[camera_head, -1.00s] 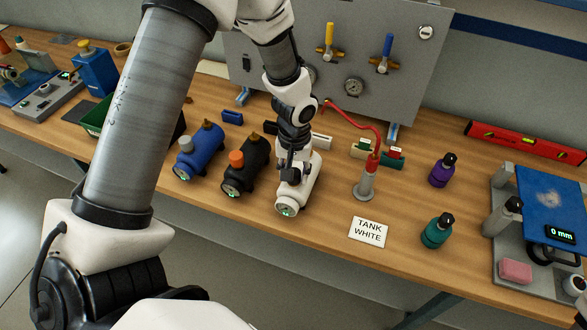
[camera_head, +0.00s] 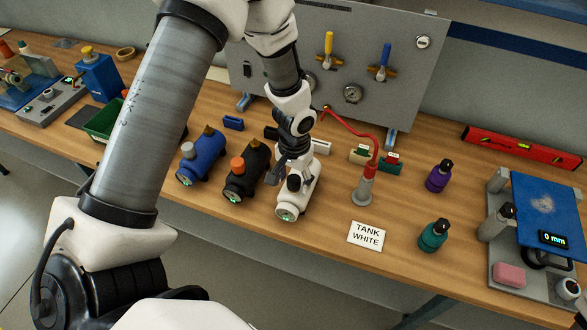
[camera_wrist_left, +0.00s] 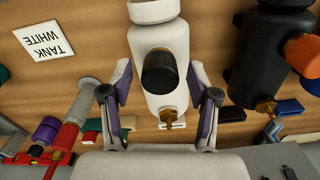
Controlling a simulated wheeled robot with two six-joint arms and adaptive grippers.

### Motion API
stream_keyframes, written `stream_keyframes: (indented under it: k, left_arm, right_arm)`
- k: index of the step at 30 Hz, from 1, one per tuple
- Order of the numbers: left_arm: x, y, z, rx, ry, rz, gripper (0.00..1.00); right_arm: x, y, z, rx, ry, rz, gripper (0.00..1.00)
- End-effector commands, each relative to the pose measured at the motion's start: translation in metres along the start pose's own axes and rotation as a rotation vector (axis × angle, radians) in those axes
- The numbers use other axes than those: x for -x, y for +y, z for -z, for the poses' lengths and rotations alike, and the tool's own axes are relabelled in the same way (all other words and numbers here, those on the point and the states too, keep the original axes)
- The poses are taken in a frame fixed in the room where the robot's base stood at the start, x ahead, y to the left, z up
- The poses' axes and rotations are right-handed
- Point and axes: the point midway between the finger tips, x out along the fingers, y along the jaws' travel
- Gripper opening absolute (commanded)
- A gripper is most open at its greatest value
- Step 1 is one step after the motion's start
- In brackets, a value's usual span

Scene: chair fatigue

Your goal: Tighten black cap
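The white tank (camera_head: 300,200) lies on the bench with a black cap (camera_head: 294,183) standing on top. In the left wrist view the white tank (camera_wrist_left: 158,38) runs up the middle, with the black cap (camera_wrist_left: 160,74) facing me and a brass fitting at its near end. My left gripper (camera_head: 276,172) is at the tank, just behind and left of the cap in the head view. In the wrist view its fingers (camera_wrist_left: 158,82) are spread, one on each side of the tank, with visible gaps to the cap.
A black tank (camera_head: 246,172) with an orange cap and a blue tank (camera_head: 202,158) stand close on the left. A red hose and its grey-red nozzle (camera_head: 364,187) stand right of the white tank. A "TANK WHITE" card (camera_head: 367,235) lies in front.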

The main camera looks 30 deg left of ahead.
Motion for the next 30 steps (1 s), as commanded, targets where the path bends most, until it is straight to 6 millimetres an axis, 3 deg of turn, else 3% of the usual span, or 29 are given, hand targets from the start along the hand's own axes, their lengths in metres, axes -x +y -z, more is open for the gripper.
stream_keyframes:
  k: [8,17,30]
  left_arm:
    - [-0.002,0.000,0.000,0.033,0.001,0.000,0.60]
    - [-0.004,-0.001,0.000,0.297,0.000,0.002,0.60]
    - [-0.002,-0.001,0.000,0.391,-0.002,0.003,0.60]
  right_arm:
    - [-0.006,0.000,0.000,0.000,0.000,0.000,0.40]
    - [-0.032,0.000,0.000,0.000,0.000,0.000,0.40]
    - [-0.037,0.000,0.000,0.000,0.000,0.000,0.40]
